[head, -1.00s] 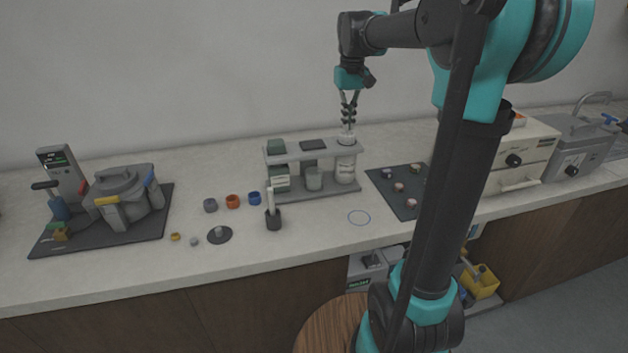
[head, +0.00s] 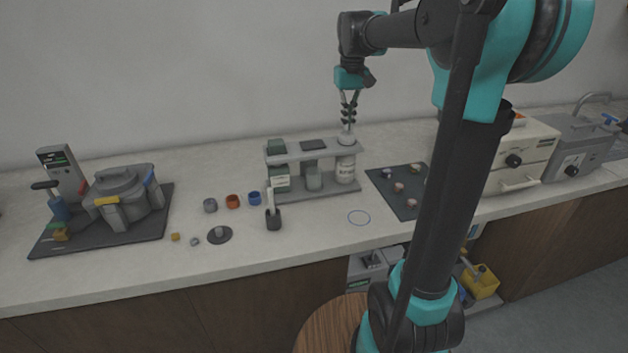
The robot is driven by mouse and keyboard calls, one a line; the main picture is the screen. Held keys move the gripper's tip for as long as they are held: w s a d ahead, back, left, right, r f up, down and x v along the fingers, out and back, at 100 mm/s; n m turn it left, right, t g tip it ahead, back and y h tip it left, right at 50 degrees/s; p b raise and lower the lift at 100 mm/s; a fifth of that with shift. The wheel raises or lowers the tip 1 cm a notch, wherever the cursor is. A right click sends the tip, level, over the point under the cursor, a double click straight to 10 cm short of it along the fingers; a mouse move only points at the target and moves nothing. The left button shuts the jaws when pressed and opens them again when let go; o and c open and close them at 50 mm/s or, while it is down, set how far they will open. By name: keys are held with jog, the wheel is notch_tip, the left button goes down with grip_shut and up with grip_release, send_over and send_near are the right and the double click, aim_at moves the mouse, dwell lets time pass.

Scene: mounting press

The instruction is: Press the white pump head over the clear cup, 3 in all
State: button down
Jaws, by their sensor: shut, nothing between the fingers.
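A grey dispenser stand (head: 327,153) stands at the back of the counter, with bottles and a cup in its bays. The white pump head (head: 346,141) shows as a pale round top at the stand's right end, above a white labelled bottle (head: 345,167). A small pale cup (head: 314,179), which looks like the clear cup, stands in the middle bay. My gripper (head: 348,125) points down, shut and empty, just above the white pump head. Whether its tips touch the head is too small to tell.
Left of the stand are small grey, orange (head: 233,201) and blue (head: 254,198) rings and a dark holder (head: 273,222). A dark mat (head: 403,205) with several small pieces lies to the right.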

jog(key=shift+f, duration=1.45)
jog(key=shift+r, duration=1.8)
jog(key=shift+f, duration=0.1)
jog(key=shift+f, duration=1.75)
jog(key=shift+r, duration=1.85)
